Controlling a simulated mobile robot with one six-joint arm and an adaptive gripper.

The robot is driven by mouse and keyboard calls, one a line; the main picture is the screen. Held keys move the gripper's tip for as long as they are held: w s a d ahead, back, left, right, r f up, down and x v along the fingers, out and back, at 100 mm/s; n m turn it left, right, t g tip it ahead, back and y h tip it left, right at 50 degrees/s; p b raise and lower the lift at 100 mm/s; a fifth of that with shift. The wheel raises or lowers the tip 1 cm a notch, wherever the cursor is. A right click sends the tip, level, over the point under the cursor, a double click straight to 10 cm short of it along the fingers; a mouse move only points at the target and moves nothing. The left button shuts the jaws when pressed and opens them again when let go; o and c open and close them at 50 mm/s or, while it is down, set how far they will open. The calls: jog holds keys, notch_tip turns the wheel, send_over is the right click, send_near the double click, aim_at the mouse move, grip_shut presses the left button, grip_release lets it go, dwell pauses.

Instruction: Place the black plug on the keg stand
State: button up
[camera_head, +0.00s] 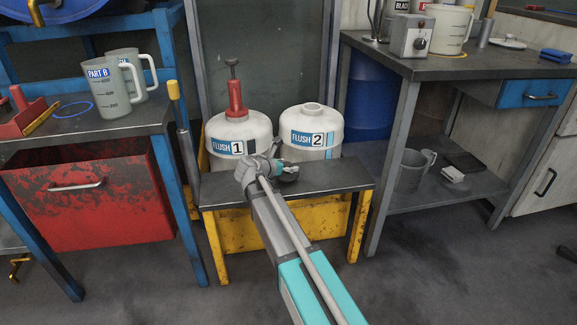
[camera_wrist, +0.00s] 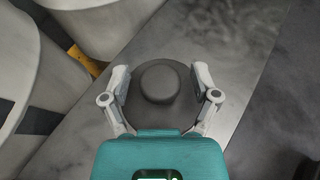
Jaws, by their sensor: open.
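The black plug (camera_wrist: 160,84) is a round dark disc with a raised knob. In the wrist view it sits between the two fingers of my gripper (camera_wrist: 161,76), over the grey top of the keg stand (camera_wrist: 215,45). The fingers are spread on either side of it, and it appears to rest on the top. In the head view my gripper (camera_head: 283,167) is low over the keg stand (camera_head: 335,178), in front of the kegs.
Keg FLUSH 1 (camera_head: 248,133) carries a red pump (camera_head: 236,98). Keg FLUSH 2 (camera_head: 316,122) has a bare neck on top. Both stand close behind my gripper. A bench with jugs (camera_head: 108,90) is at left, another bench (camera_head: 440,66) at right. The stand's right end is clear.

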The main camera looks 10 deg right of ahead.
jog(key=shift+r, duration=0.25)
jog(key=p+v, duration=0.5)
jog(key=v, duration=0.7)
jog(key=shift+f, duration=0.2)
jog(key=shift+s, duration=0.1)
jog(key=s+d+f+m+g+y, duration=0.4)
jog(key=s+f+m+y, duration=0.1)
jog(key=s+m, duration=0.6)
jog(key=s+d+f+m+g+y, duration=0.3)
jog(key=s+d+f+m+y, duration=0.2)
jog(key=s+m, duration=0.6)
jog(key=f+m, duration=0.1)
jog(key=m, duration=0.2)
jog(key=shift+s+f+g+y, duration=0.25)
jog(key=shift+s+g+y, duration=0.05)
jog(key=shift+g+y, duration=0.1)
